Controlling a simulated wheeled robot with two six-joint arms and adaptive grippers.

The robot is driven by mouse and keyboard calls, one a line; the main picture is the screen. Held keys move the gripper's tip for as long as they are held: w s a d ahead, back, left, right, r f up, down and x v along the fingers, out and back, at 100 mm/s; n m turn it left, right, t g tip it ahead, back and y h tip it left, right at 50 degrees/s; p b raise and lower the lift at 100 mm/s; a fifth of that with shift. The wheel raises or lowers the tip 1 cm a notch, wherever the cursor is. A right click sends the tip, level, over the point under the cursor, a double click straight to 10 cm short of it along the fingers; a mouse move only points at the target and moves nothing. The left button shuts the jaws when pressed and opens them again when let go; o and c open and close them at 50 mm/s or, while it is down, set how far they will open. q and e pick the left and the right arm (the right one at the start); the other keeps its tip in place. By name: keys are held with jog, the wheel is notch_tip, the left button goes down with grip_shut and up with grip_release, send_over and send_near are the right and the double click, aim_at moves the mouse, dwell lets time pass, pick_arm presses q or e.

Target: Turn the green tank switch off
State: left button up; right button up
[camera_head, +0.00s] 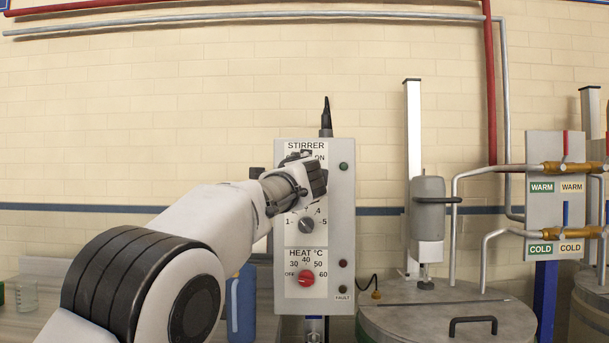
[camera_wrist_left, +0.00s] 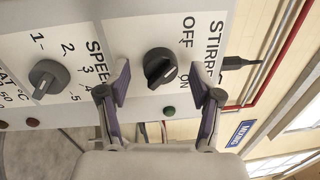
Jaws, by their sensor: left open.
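A grey control box (camera_head: 341,215) with a white STIRRER, SPEED and HEAT panel stands mid-view in the head view. My left gripper (camera_head: 317,178) is in front of its top part and hides the stirrer switch there. In the left wrist view, the black stirrer switch (camera_wrist_left: 160,67) shows beside the word OFF. My left gripper (camera_wrist_left: 160,80) is open, with one finger on each side of the switch; I cannot tell whether they touch it. A green lamp (camera_head: 343,166) is on the box. My right gripper is not in view.
The grey speed knob (camera_head: 306,224) and red heat knob (camera_head: 306,278) are below my gripper. A grey round tank lid (camera_head: 450,318) with a black handle is to the right. WARM and COLD valves with pipes stand farther right. A blue container (camera_head: 240,305) is at left.

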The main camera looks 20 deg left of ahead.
pick_arm(q)
jog(key=v, duration=1.1)
jog(key=shift+d, duration=0.1)
